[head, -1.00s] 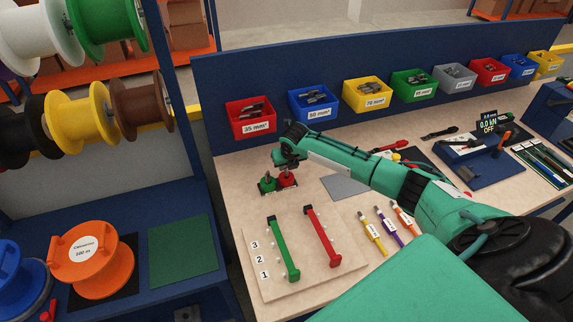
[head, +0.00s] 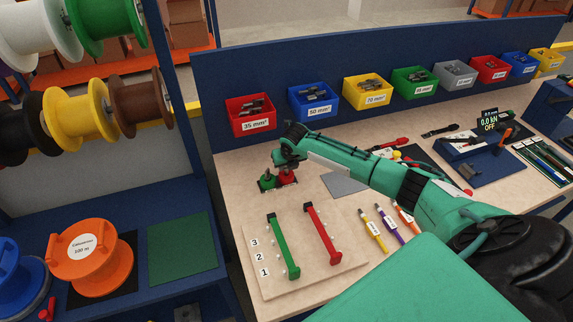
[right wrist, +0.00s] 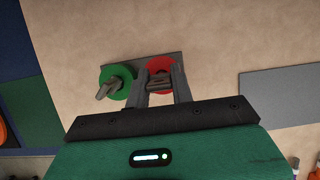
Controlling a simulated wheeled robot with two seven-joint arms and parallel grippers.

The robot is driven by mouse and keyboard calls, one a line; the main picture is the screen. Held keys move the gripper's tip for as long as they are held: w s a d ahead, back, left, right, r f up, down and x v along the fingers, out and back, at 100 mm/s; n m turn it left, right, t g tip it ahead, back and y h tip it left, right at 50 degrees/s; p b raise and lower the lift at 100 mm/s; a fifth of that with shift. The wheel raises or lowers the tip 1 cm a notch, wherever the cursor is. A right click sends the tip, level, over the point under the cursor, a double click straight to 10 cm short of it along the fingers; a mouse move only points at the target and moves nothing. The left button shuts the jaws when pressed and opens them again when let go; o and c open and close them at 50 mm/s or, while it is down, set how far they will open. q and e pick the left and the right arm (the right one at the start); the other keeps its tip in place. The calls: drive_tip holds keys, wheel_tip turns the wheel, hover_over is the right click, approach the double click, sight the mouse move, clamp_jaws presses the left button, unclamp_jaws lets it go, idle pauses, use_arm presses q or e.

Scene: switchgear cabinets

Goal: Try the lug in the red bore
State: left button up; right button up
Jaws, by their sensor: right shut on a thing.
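The gauge block stands on the bench with a green bore (head: 267,182) and a red bore (head: 288,178) side by side. My right gripper (head: 284,164) is over the red bore (right wrist: 161,64). Its fingers are shut on a small grey lug (right wrist: 160,84), which shows between them in front of the red ring. The fingers hide part of the ring, and I cannot tell how deep the lug sits in it. My left gripper is not in view.
A board with a green bar (head: 283,247) and a red bar (head: 322,234) lies in front. A grey mat (head: 344,185) lies right of the block. Bins of lugs, including a red one (head: 251,118), line the back. Bare bench surrounds the block.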

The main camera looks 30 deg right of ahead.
drive_tip(key=shift+f+b, duration=0.4)
drive_tip(key=shift+f, duration=0.4)
idle(0.5)
drive_tip(key=o, duration=1.1)
drive_tip(key=shift+c, duration=0.2)
drive_tip(key=b+v, duration=0.4)
drive_tip(key=v, duration=1)
drive_tip(key=shift+s+f, duration=0.1)
drive_tip(key=shift+f, duration=0.1)
